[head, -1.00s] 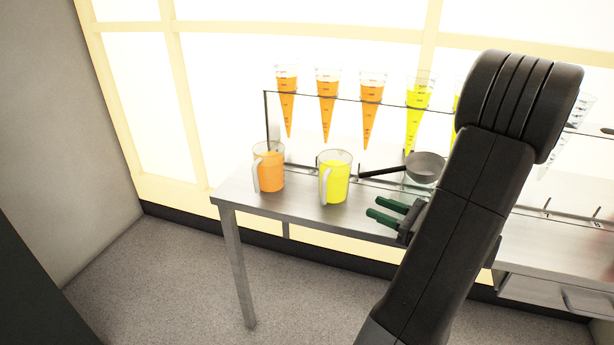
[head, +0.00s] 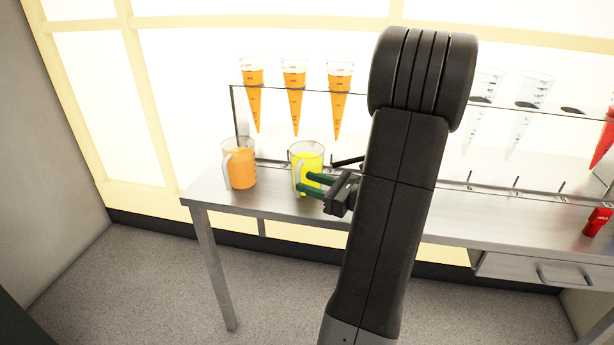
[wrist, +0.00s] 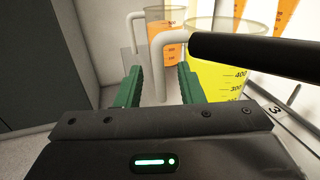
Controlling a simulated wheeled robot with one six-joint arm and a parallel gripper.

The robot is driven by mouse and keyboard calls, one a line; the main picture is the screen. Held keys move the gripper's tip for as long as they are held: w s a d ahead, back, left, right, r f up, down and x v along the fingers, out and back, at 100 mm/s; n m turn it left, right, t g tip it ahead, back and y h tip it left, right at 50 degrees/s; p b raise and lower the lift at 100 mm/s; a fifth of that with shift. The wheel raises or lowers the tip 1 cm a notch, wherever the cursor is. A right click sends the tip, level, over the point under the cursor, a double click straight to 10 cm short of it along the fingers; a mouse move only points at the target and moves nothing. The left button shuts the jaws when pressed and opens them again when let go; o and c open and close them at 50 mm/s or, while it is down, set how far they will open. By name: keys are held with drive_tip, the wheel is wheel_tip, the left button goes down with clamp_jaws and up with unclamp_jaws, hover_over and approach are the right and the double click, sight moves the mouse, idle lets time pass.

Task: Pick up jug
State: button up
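Two clear jugs with pale handles stand on the metal table: one with orange juice (head: 241,170) at left, one with yellow juice (head: 311,160) to its right. My gripper (head: 310,184) is at the near side of the yellow jug, beside its handle. In the wrist view, my gripper's green fingers (wrist: 160,88) are apart. The yellow jug's handle (wrist: 163,68) shows in the gap between them, and I cannot tell whether either finger touches it. The yellow jug's body (wrist: 215,72) is right of the fingers, and the orange jug (wrist: 165,32) is beyond.
A rack of cones with orange juice (head: 295,95) stands behind the jugs. A red object (head: 597,222) is at far right. The table (head: 270,201) is bare in front.

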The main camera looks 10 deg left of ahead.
sight(298, 179)
drive_tip(key=shift+b+x, duration=0.3)
drive_tip(key=shift+x, duration=1.65)
drive_tip(key=shift+s+r, duration=0.1)
drive_tip(key=shift+s, duration=0.05)
clamp_jaws()
